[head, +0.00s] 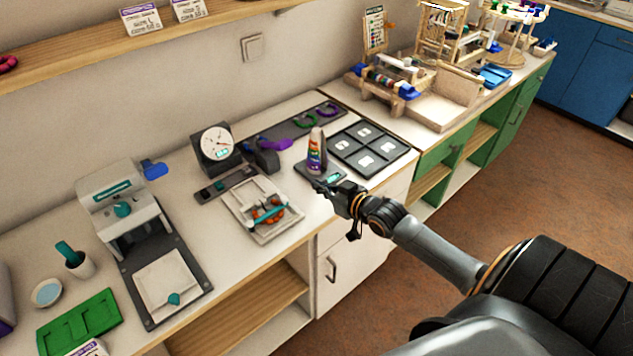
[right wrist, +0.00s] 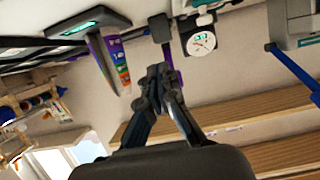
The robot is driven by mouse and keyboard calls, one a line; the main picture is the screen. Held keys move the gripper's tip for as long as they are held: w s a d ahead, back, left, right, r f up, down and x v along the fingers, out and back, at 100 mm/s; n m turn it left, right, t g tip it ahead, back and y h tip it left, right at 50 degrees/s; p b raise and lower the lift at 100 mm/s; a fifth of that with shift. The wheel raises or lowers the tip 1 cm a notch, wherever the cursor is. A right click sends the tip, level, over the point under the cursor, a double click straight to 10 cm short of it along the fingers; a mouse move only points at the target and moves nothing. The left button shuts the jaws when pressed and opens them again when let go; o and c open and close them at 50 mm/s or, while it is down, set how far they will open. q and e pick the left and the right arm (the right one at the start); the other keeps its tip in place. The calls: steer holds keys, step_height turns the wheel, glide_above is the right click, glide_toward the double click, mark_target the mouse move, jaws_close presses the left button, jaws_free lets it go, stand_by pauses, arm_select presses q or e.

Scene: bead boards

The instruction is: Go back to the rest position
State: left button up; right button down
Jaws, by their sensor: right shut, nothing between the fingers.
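My right gripper (head: 325,187) reaches in from the right over the front of the workbench (head: 225,265). Its fingers are together and empty, and the right wrist view shows them closed too (right wrist: 160,78). Just behind it in the head view stands a cone with coloured bands (head: 316,150) on a dark plate with a teal display (head: 334,177). The cone also shows in the right wrist view (right wrist: 108,62), upside down and to the left of the fingers. I cannot tell whether the gripper touches the plate. My left gripper is in neither view.
A tray with orange pieces (head: 248,232), a dial gauge (head: 215,143) and a dark four-square board (head: 383,142) are nearby. A press-like device (head: 122,205) stands left. Wooden racks (head: 432,97) fill the far right bench. The floor (head: 545,170) is clear at right.

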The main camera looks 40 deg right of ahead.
steer(key=shift+s, duration=0.1)
steer(key=s+a+f+n+g, duration=0.1)
steer(key=s+a+f+g, duration=0.5)
steer(key=s+a, duration=0.65)
steer(key=s+a+g, duration=0.2)
steer(key=s+a, duration=0.1)
steer(key=s, duration=0.5)
steer(key=s+a+g, duration=0.2)
steer(key=s+g, duration=0.1)
steer(key=s, duration=0.5)
step_height(320, 180, down, 27)
steer(key=s+g, duration=0.1)
steer(key=s, duration=0.1)
steer(key=s+d+f+g+h, duration=0.1)
steer(key=s+d+f, duration=0.2)
steer(key=s+f, duration=1.1)
steer(key=shift+s, duration=0.85)
